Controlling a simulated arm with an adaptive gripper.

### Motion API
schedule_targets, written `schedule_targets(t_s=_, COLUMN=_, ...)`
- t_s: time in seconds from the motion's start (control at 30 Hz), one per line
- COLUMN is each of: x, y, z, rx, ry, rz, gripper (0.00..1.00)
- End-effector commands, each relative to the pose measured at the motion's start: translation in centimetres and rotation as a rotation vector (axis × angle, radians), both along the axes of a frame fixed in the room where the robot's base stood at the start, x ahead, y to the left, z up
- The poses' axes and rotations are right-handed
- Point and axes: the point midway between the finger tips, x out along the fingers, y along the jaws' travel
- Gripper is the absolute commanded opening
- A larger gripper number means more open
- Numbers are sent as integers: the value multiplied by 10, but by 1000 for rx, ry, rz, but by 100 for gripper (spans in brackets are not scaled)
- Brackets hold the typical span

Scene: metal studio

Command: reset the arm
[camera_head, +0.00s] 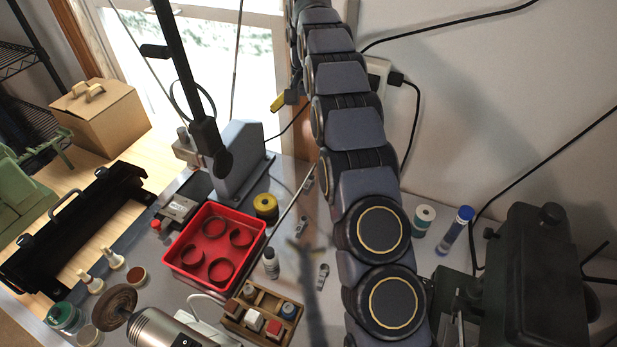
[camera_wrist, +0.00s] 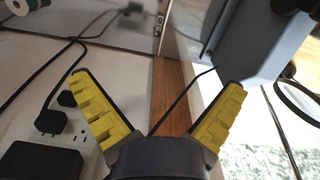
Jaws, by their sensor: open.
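My gripper (camera_wrist: 160,86) is open in the wrist view, with its two yellow ridged fingers spread wide and nothing between them. A wooden strip and a black cable show behind the gap. In the head view my arm (camera_head: 362,130) rises from the bottom middle to the top edge. One yellow fingertip of my gripper (camera_head: 279,101) shows left of the arm, near the window frame; the rest of the gripper is largely hidden by the arm.
A red tray (camera_head: 203,272) holding several rings sits on the workbench, beside a wooden block holder (camera_head: 237,322). A grey stand (camera_head: 238,165) rises behind the tray. A wall outlet (camera_wrist: 77,130) with plugs and cables is near my gripper. A dark machine (camera_head: 540,285) stands at right.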

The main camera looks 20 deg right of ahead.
Motion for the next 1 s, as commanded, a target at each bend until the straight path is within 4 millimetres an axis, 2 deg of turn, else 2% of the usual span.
schedule_targets(t_s=0.03, x=9, y=-7, z=-15, rx=-1, ry=-1, rz=-25, gripper=100)
schedule_targets(t_s=0.13, x=23, y=-18, z=-35, rx=-3, ry=-10, rz=-71, gripper=100)
schedule_targets(t_s=0.3, x=34, y=-29, z=-53, rx=-8, ry=-23, rz=-118, gripper=100)
schedule_targets(t_s=0.57, x=35, y=-31, z=-74, rx=-6, ry=-18, rz=-129, gripper=100)
schedule_targets(t_s=0.83, x=34, y=-30, z=-128, rx=-5, ry=-15, rz=-127, gripper=100)
schedule_targets(t_s=1.0, x=35, y=-31, z=-149, rx=-7, ry=-22, rz=-127, gripper=100)
